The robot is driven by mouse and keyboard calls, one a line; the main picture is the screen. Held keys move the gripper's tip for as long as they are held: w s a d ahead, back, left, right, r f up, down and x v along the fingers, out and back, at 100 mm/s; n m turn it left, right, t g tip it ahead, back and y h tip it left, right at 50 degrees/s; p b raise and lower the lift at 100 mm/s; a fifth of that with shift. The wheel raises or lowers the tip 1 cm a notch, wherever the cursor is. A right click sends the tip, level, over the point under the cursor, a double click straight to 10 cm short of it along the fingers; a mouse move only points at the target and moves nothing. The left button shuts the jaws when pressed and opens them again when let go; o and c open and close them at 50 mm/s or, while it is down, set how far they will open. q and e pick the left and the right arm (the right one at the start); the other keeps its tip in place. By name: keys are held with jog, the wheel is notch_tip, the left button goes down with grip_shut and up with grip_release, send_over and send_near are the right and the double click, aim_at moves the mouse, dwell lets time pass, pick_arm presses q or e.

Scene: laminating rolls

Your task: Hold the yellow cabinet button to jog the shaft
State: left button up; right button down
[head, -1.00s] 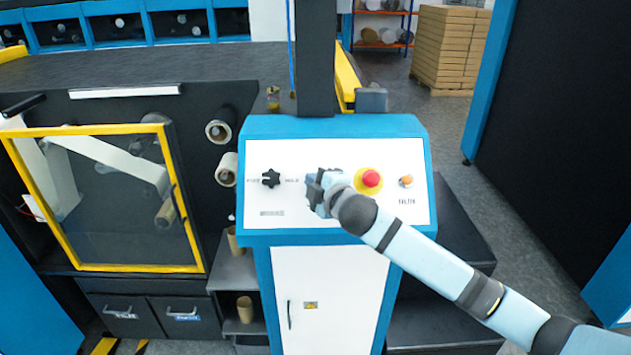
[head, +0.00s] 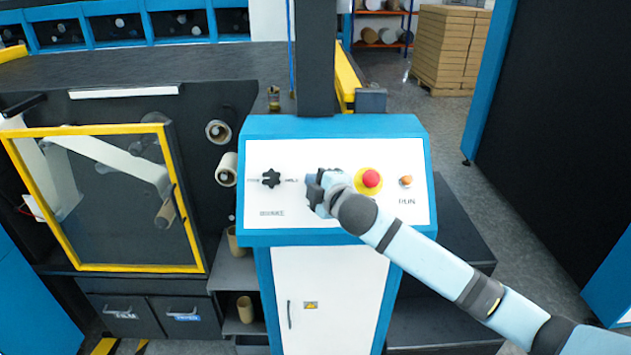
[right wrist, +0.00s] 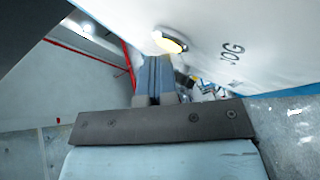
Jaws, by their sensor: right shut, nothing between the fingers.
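The cabinet's white sloped panel (head: 262,155) stands in the middle of the head view. My right gripper (head: 314,188) is at the panel's centre, between the black knob and the red button, and hides the yellow button there. In the right wrist view the yellow button (right wrist: 171,40) sits on the white panel beside the letters "JOG" (right wrist: 232,50). My right gripper (right wrist: 156,66) is shut and empty, its fingertips right at the button's near edge. I cannot tell whether they press it. My left gripper is not in view.
A black selector knob (head: 271,179) is left of my gripper. A red mushroom button (head: 371,178) on a yellow ring and an orange button (head: 406,181) above "RUN" are to its right. A yellow-framed clear guard (head: 120,268) covers the rollers at left.

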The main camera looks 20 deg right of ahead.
jog(key=shift+s+r, duration=0.1)
dwell(0.7)
jog(key=shift+s+a+r+p, duration=0.15)
jog(key=shift+s+r+p, duration=0.35)
jog(key=shift+p, duration=0.25)
jog(key=shift+s+a+r+p, duration=0.15)
jog(key=shift+s+r+p, duration=0.2)
jog(key=shift+r+p, duration=0.3)
jog(key=s+r+p, duration=0.2)
jog(key=shift+s+a+r+p, duration=0.1)
jog(key=shift+s+a+p, duration=0.2)
jog(key=shift+a, duration=0.05)
